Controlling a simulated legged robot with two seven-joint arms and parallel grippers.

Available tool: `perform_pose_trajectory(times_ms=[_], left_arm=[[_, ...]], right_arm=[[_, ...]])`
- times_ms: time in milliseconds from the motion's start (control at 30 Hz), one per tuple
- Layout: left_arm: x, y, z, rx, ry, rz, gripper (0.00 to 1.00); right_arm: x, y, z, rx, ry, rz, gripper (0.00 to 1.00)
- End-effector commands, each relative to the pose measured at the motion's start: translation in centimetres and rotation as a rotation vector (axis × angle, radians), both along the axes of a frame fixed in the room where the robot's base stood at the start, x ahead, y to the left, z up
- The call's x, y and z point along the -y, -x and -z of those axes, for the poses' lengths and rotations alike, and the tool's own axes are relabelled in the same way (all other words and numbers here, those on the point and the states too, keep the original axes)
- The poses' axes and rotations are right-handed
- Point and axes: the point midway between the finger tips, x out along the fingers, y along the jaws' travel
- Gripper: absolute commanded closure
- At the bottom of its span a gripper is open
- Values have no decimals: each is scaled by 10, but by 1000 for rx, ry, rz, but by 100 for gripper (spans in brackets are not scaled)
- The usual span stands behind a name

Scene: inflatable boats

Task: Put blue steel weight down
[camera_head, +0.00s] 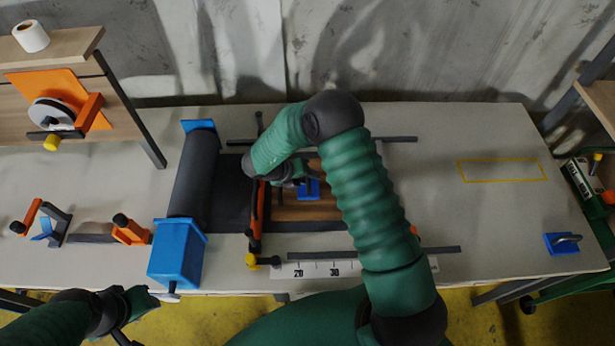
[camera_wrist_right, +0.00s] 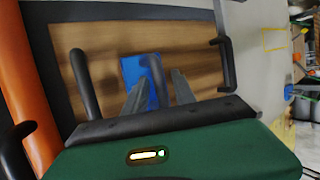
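A blue steel weight (camera_head: 308,189) with a grey handle lies on the wooden board (camera_head: 290,211) in the middle of the table. It also shows in the right wrist view (camera_wrist_right: 130,72), past the fingertips. My right gripper (camera_head: 300,182) reaches down over this weight; in the right wrist view its two fingers (camera_wrist_right: 160,92) stand apart, with the grey handle between them. I see no clear contact with the handle. A second blue weight (camera_head: 558,246) with a metal handle sits at the table's right. My left gripper (camera_head: 138,312) is empty and open at the front left, off the table edge.
A black roller (camera_head: 193,175) with blue end blocks stands left of the board. An orange bar (camera_head: 256,215) and dark rails border the board. A ruler (camera_head: 315,269) lies along the front. A yellow outlined rectangle (camera_head: 500,171) marks clear table at the right.

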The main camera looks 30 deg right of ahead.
Motion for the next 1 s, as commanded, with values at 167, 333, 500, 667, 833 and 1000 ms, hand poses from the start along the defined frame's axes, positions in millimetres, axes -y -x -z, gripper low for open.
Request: perform_pose_trajectory(times_ms=[167, 333, 500, 667, 833, 1000], left_arm=[[0, 0, 1, 0, 0, 0, 63], [0, 0, 2, 0, 0, 0, 63], [0, 0, 3, 0, 0, 0, 63], [0, 0, 4, 0, 0, 0, 63], [0, 0, 4, 0, 0, 0, 63], [0, 0, 4, 0, 0, 0, 63]], right_arm=[[-5, -1, -5, 3, -3, -2, 64], [-26, -1, -33, 6, -1, -4, 64], [-52, 1, -69, 5, 0, -2, 64], [-68, 2, -90, 2, 0, -2, 64], [-65, -24, -111, 36, 41, -207, 64], [-88, -89, -173, -21, 291, -1138, 64]])
